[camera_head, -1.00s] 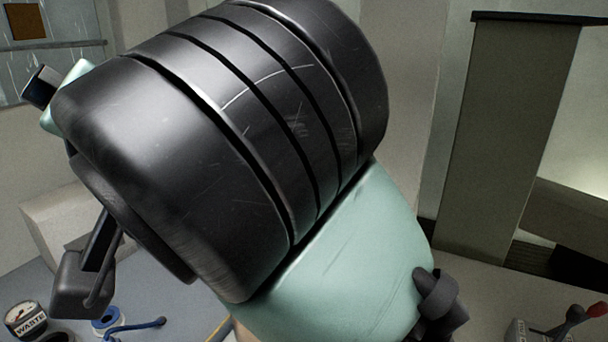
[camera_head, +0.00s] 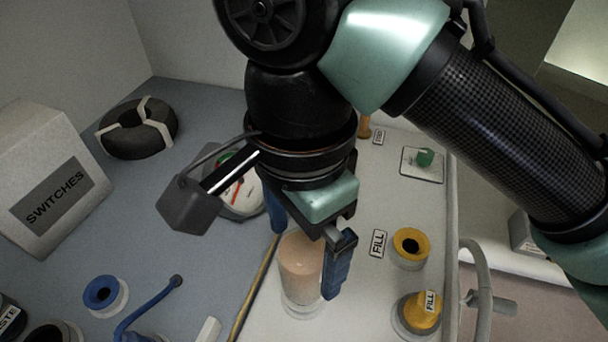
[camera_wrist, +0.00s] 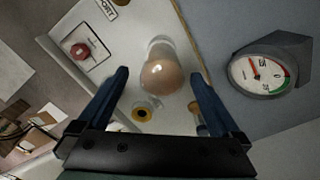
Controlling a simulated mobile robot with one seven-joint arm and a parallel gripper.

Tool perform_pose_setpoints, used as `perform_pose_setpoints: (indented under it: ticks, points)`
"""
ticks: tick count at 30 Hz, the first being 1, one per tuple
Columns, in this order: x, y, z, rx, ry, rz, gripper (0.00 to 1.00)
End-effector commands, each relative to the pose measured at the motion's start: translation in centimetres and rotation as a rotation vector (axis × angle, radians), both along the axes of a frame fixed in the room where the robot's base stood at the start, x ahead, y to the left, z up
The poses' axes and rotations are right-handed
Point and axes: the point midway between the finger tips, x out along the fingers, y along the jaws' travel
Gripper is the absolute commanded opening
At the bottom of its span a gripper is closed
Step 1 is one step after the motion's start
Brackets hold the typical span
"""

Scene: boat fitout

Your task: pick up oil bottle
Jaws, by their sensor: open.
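A clear round bottle with pale tan content (camera_head: 300,272) stands on the white panel; it carries no label that I can read, and I take it for the oil bottle. My gripper (camera_head: 305,264) points down at it, with open blue fingers on either side of its upper part in the head view. In the wrist view the bottle (camera_wrist: 165,78) shows between the two spread fingers of my gripper (camera_wrist: 160,73). The gap to each finger is visible there, and nothing is held.
A yellow ring fitting (camera_head: 410,246) by a FILL label and a yellow-capped fitting (camera_head: 424,312) stand right of the bottle. A round gauge (camera_wrist: 262,72), a SWITCHES box (camera_head: 50,185), a coiled black hose (camera_head: 137,128) and a blue-handled valve (camera_head: 150,312) are around.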

Motion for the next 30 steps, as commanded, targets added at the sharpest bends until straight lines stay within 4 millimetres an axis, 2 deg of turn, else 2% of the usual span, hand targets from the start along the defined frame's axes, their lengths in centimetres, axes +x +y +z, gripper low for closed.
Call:
perform_pose_setpoints:
  ticks: [3, 11, 18, 22, 28, 30]
  points:
    - [0.0, 0.0, -1.7, 0.0, 0.001, 0.001, 1.0]
    - [0.0, 0.0, -3.6, 0.001, -0.001, 0.002, 1.0]
    - [0.0, 0.0, -6.9, 0.002, -0.001, 0.003, 1.0]
    - [0.1, -0.1, -7.6, 0.001, -0.003, 0.003, 1.0]
    - [0.1, 0.0, -7.7, 0.001, -0.003, 0.003, 1.0]
    - [0.1, 0.0, -7.7, 0.001, -0.003, 0.003, 0.87]
